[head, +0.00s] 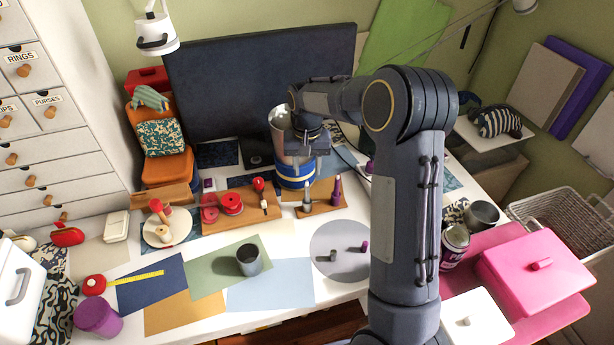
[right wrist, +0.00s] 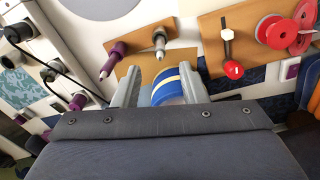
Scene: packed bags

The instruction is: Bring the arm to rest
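My right arm (head: 405,200) reaches in from the lower right and bends at a dark elbow joint over the table. Its gripper (head: 300,152) points down at the back of the table, just above a blue container (head: 295,180) with a pale band. In the right wrist view my right gripper's two fingers (right wrist: 162,75) stand apart, with the blue, yellow-striped container (right wrist: 170,90) showing between them. I cannot tell whether they touch it. My left gripper is in neither view.
Wooden boards with tools (head: 315,197) and red spools (head: 232,203) lie close to the gripper. A dark panel (head: 255,85) stands behind. The blue sheet (head: 270,287) is bare.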

